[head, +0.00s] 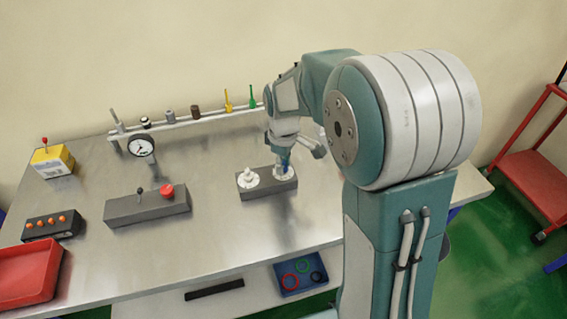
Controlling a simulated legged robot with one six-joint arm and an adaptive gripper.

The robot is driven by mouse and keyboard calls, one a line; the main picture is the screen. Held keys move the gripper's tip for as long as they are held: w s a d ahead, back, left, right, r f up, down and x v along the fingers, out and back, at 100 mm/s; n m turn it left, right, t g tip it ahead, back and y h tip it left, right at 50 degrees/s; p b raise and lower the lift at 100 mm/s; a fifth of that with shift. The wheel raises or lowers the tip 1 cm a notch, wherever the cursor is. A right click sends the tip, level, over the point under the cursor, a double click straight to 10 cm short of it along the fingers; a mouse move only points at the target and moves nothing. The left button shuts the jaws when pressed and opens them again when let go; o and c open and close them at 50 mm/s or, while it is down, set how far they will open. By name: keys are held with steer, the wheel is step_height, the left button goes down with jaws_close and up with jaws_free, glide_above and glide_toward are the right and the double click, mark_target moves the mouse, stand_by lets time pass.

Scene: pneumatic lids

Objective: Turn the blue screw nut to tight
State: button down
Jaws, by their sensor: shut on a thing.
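A grey block (262,191) stands on the metal table, right of its middle. It carries two white round fittings; the left one (248,178) is uncovered and the right one (282,173) is under my gripper. My gripper (284,166) points down at the right fitting and is shut on the blue screw nut (285,158), which shows only as a small patch of blue. My fingers hide most of the nut, so its turn cannot be read.
A grey block (148,206) with a lever and red button stands to the left, by a dial gauge (141,146). A rail (185,124) with several small parts runs behind. A blue tray (301,279) with rings lies in front, lower down. Bare table lies between the blocks.

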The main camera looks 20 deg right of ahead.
steer(key=shift+w, duration=0.15)
steer(key=shift+c, duration=2.1)
jaws_free()
steer(key=shift+a, duration=0.1)
step_height(320, 180, up, 12)
steer(key=shift+f, duration=0.1)
